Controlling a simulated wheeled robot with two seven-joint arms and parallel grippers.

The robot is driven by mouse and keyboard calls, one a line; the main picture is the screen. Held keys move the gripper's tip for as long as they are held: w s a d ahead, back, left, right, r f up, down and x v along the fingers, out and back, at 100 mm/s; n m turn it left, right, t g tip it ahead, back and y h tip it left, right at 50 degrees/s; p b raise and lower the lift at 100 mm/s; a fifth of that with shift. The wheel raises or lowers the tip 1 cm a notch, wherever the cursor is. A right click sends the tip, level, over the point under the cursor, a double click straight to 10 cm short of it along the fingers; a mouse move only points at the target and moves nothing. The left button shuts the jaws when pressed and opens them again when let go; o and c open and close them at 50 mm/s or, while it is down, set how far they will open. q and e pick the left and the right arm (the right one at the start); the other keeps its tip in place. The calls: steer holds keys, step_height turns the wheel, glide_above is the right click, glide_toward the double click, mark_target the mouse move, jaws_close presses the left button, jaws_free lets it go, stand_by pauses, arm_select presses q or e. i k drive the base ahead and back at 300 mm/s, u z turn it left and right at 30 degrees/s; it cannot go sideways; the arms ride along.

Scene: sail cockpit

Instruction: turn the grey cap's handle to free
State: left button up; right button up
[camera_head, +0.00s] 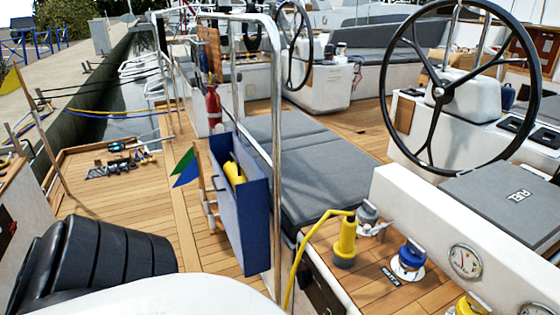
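A grey cap (369,212) stands on the wooden side deck, right of centre in the head view. A pale grey handle-like part (376,230) shows at its near side. Its exact turn position is too small to tell. A yellow cylinder (345,241) with a yellow cord stands close to its left and slightly nearer. A blue cap (410,256) on a pale round base sits nearer to the right. A yellow cap (470,305) is partly cut off by the bottom edge. Neither of my grippers is in view.
A steel rail post (277,150) and a blue holder (243,200) with yellow contents stand left of the caps. A white panel with a gauge (465,261) rises to their right. A grey box marked FUEL (500,205) and a large steering wheel (436,90) lie behind.

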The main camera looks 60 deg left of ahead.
mark_target(369, 206)
steer(key=u, duration=1.85)
